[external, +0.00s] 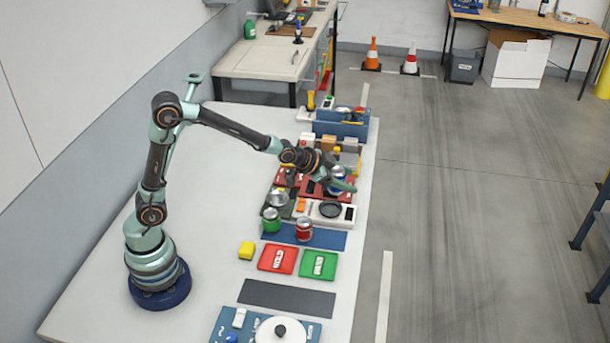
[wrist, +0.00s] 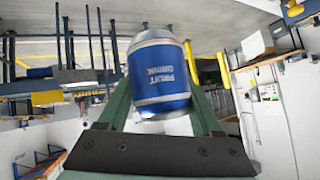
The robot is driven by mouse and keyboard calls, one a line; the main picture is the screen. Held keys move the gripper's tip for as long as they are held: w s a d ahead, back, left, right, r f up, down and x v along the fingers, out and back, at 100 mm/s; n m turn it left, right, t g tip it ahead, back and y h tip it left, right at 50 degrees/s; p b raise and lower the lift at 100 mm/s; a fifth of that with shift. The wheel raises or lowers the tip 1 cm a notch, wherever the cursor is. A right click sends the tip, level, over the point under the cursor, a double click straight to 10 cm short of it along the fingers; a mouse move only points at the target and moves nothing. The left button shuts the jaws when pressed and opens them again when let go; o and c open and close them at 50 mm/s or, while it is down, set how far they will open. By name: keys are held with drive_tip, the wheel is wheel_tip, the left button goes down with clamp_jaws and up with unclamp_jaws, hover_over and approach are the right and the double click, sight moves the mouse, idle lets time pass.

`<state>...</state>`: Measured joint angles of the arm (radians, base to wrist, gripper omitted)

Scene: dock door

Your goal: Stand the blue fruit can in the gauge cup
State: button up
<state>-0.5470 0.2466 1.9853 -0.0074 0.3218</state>
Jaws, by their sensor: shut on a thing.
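The blue fruit can (wrist: 160,78) fills the middle of the wrist view, with white lettering and a silver rim. It sits between the two green fingers of my gripper (wrist: 160,98), which is shut on it. In the external view the can (external: 337,174) is partly hidden by my gripper (external: 343,184), above the rows of items on the table. A round black cup (external: 330,209) on a white base, which looks like the gauge cup, lies below and a little nearer the camera. The can is apart from it. The cup does not show clearly in the wrist view.
A red tray (external: 277,258) and a green tray (external: 318,264) lie nearer the camera. A blue toolbox (external: 342,127) stands behind. The table's left side is clear.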

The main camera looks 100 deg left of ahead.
wheel_tip(320, 180, down, 20)
drive_tip(key=shift+r, duration=0.25)
idle(0.4)
drive_tip(key=shift+f, duration=0.15)
drive_tip(key=o, duration=1.5)
